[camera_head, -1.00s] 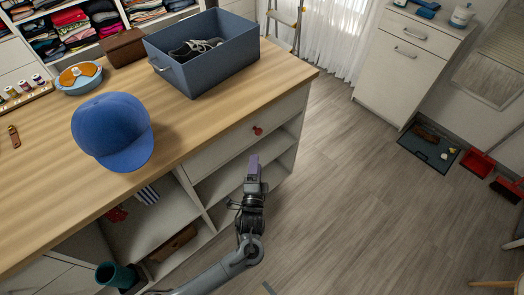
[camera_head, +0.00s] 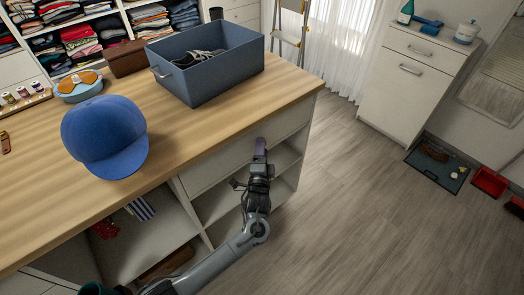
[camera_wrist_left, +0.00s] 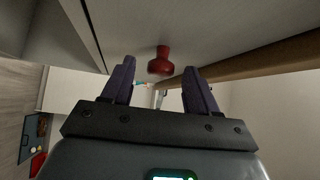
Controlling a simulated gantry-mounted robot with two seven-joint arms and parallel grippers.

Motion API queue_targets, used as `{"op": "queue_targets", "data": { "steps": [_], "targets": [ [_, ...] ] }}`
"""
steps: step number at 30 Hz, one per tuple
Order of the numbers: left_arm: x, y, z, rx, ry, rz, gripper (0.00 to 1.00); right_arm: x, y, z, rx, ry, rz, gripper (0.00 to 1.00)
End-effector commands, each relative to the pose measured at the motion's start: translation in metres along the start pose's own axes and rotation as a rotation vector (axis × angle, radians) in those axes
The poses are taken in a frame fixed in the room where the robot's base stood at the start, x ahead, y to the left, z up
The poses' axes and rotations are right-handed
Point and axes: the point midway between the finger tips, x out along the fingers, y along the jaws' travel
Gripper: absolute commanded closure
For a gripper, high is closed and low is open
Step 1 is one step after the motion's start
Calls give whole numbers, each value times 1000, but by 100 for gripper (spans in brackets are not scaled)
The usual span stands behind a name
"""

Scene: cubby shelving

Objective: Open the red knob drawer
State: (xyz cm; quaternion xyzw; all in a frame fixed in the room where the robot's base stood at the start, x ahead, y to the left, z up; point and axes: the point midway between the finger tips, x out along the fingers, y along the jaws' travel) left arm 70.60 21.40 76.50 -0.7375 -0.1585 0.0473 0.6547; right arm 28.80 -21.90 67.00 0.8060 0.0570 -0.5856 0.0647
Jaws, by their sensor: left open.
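The red knob (camera_wrist_left: 161,61) shows in the left wrist view, on the pale drawer front (camera_wrist_left: 200,25). In the head view the knob is hidden behind my left gripper (camera_head: 260,150), which is up at the drawer front (camera_head: 222,163) below the wooden countertop's edge. My left gripper also shows in the left wrist view (camera_wrist_left: 160,85), its two purple fingers apart on either side of the knob in the picture. Whether the fingers touch the knob cannot be told. The drawer looks closed. My right gripper is not in view.
On the countertop (camera_head: 190,140) stand a blue cap (camera_head: 104,135) and a blue-grey bin (camera_head: 210,65) with shoes. Open shelves (camera_head: 215,203) lie under the drawer. The floor (camera_head: 370,220) to the right is clear near the island.

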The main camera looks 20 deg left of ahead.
Motion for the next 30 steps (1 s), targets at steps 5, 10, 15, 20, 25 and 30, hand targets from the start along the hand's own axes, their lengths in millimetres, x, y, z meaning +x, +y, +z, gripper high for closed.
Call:
{"op": "queue_targets", "data": {
  "steps": [5, 10, 15, 20, 25, 30],
  "targets": [
    [9, 0, 0, 0, 0, 0, 41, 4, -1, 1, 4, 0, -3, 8],
    [11, 0, 0, 0, 0, 0, 41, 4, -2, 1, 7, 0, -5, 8],
    [10, 0, 0, 0, 0, 0, 47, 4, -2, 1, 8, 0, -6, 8],
    [10, 0, 0, 0, 0, 0, 72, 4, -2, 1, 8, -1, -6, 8],
    [10, 0, 0, 0, 0, 0, 98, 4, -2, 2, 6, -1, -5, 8],
    [10, 0, 0, 0, 0, 0, 100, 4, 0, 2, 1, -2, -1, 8]
  ]
}}
